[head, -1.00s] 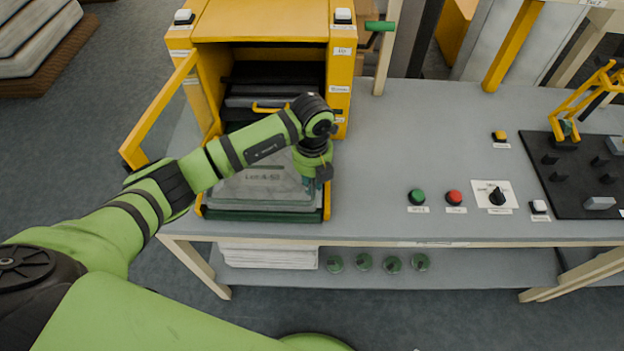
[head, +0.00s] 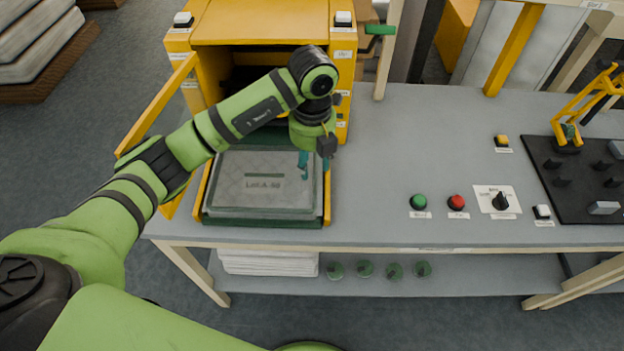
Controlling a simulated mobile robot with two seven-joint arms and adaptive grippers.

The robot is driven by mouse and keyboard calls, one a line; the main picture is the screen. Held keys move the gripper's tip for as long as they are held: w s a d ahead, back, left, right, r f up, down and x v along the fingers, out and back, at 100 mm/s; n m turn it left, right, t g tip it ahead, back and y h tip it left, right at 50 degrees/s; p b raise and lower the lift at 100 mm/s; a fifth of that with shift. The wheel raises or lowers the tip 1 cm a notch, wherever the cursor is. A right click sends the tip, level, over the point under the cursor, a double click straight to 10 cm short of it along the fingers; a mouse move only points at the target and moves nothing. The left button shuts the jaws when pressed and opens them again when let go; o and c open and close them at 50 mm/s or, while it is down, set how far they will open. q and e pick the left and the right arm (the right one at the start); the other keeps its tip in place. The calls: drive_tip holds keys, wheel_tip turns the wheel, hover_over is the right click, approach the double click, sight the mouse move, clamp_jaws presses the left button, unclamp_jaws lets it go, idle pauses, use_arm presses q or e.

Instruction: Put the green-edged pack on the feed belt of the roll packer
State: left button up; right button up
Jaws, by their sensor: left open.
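A flat grey pack marked with a lot label (head: 236,185) lies level at the front of the yellow cabinet, between its yellow side rails. A dark green edge (head: 265,221) shows along its front and right side. My left gripper (head: 314,170) points down over the pack's right side, with its teal fingers apart and nothing seen between them. Whether the fingertips touch the pack cannot be told. My right gripper is out of view. I cannot make out a feed belt for certain.
The yellow cabinet (head: 262,27) stands open, its door frame (head: 150,115) swung left. On the grey bench (head: 400,150) are a green button (head: 418,202), a red button (head: 457,202) and a black knob (head: 500,201). A black board (head: 580,190) with pegs lies right. The bench middle is clear.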

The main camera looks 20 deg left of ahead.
use_arm(q)
drive_tip(key=shift+r+b, duration=0.35)
drive_tip(key=shift+r, duration=1.7)
